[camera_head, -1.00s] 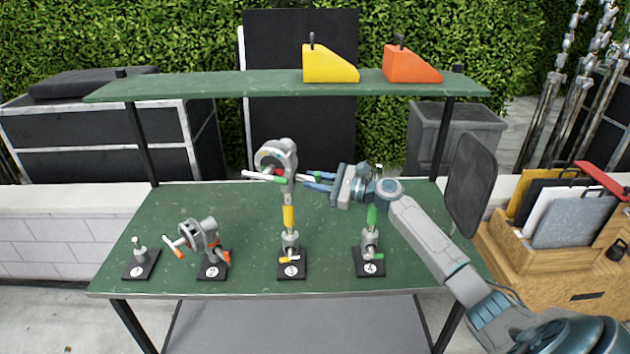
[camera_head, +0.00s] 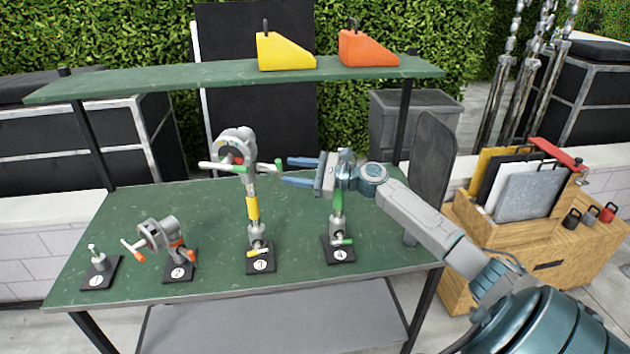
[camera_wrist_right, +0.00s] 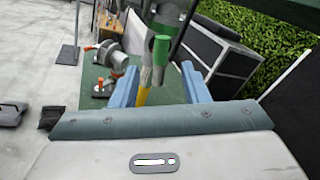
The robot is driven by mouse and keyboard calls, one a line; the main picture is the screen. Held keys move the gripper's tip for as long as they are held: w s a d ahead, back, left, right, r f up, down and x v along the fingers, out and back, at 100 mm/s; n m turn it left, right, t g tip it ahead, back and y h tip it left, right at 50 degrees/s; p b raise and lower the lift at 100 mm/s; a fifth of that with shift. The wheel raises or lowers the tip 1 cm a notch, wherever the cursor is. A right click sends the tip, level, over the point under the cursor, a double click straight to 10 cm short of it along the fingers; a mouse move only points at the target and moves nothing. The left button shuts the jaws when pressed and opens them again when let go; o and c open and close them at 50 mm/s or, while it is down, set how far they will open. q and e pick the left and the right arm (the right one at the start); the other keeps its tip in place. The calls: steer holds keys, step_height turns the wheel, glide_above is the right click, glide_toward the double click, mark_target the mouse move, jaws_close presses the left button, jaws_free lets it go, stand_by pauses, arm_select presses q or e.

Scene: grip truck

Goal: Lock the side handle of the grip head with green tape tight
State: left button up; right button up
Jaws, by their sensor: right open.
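A grey grip head (camera_head: 237,145) stands on the post with yellow tape above the base marked 3. Its handles have green ends; one green-tipped handle (camera_head: 279,165) sticks out on the right side, another handle (camera_head: 222,167) crosses its front. My right gripper (camera_head: 286,171) is open just right of that side handle, its blue fingers pointing left at it. In the right wrist view the green handle end (camera_wrist_right: 160,48) shows upright ahead of the fingers, roughly in line with the gap between them. I cannot tell whether the fingers touch it. My left gripper is not in view.
A post with green tape (camera_head: 338,202) stands on base 4 below my right gripper. A head with orange-tipped handles (camera_head: 160,234) on base 2 and a small pin (camera_head: 97,255) stand left. The green shelf (camera_head: 230,76) runs above, carrying yellow (camera_head: 285,52) and orange (camera_head: 366,50) wedges.

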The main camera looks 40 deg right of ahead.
steer(key=shift+b+v, duration=1.2)
steer(key=shift+v, duration=1.65)
